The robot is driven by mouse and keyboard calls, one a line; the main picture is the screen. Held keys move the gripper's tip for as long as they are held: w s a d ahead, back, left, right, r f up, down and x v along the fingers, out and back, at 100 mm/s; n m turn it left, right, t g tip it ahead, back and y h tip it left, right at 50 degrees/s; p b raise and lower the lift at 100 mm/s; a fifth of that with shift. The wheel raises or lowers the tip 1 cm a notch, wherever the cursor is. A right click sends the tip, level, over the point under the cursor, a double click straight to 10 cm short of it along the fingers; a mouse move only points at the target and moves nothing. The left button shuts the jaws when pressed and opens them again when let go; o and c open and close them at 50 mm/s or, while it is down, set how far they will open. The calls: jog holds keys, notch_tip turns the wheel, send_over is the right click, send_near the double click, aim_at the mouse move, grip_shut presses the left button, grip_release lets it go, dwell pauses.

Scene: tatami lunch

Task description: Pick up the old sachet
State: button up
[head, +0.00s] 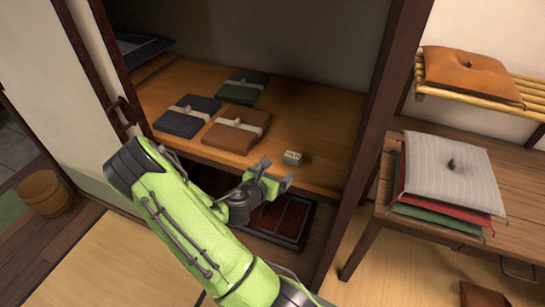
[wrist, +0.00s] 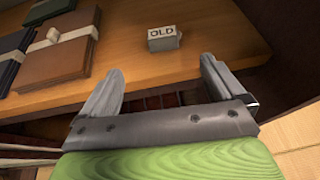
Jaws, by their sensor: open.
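The old sachet (wrist: 163,39) is a small pale block marked "OLD", lying on the wooden shelf near its front edge. In the head view the sachet (head: 292,158) sits to the right of the brown folded bundle. My gripper (head: 277,172) is open and empty, just in front of the shelf edge and short of the sachet. In the wrist view the two fingers of my gripper (wrist: 160,82) are spread, with the sachet beyond the tips, between them and nearer the right one. Nothing hides the sachet in the wrist view.
On the shelf (head: 310,120) lie a brown bundle (head: 232,137), a dark blue bundle (head: 180,122) and a green bundle (head: 243,92). A dark post (head: 378,120) stands right of the shelf opening. Cushions (head: 450,175) are stacked on a table at right. The shelf around the sachet is clear.

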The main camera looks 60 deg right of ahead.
aim_at(292, 157)
jog(key=x, duration=1)
jog(key=b+x, duration=0.1)
jog(key=x, duration=0.4)
jog(key=shift+s+d, duration=0.25)
jog(key=shift+a, duration=0.1)
jog(key=c, duration=1)
